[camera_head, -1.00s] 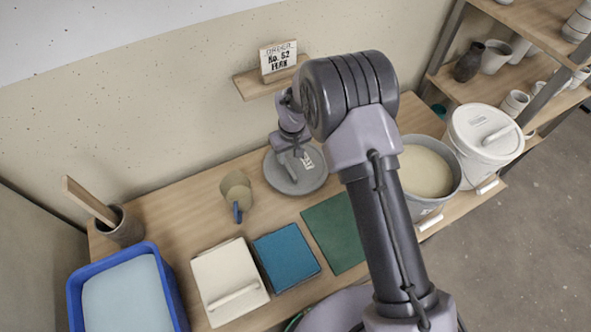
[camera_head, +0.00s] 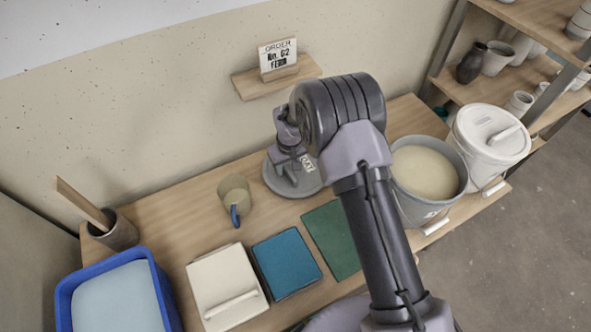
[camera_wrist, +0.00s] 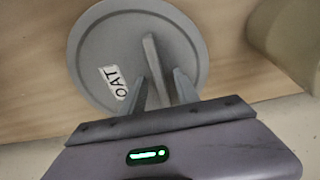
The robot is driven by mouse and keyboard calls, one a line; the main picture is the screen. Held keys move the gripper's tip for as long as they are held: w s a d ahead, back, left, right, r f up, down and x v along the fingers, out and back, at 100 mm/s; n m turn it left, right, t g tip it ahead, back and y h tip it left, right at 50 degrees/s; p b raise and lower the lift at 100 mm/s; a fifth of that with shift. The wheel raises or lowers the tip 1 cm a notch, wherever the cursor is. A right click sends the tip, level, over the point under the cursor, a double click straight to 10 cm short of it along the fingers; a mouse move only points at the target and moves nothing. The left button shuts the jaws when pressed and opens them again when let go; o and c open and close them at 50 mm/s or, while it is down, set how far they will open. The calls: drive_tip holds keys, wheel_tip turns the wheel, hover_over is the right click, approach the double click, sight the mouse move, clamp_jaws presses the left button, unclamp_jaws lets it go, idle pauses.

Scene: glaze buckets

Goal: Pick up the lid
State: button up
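The grey round lid (camera_head: 271,182) lies flat on the wooden table near the back wall. In the wrist view the lid (camera_wrist: 95,55) has a raised bar handle (camera_wrist: 152,60) and a white label reading "OAT". My gripper (camera_wrist: 160,85) is open, with one finger on each side of the handle's near end. I see gaps between the fingers and the handle; exact height above the lid is hard to tell. In the head view my gripper (camera_head: 290,172) is over the lid and my arm hides part of it.
An open grey bucket (camera_head: 405,205) of cream glaze and a white lidded bucket (camera_head: 490,150) stand right. A mug (camera_head: 234,190) stands left of the lid. A white box (camera_head: 220,275), blue block (camera_head: 287,262) and green mat (camera_head: 332,238) lie in front. A blue tub (camera_head: 165,295) is front left.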

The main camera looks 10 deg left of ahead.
clamp_jaws()
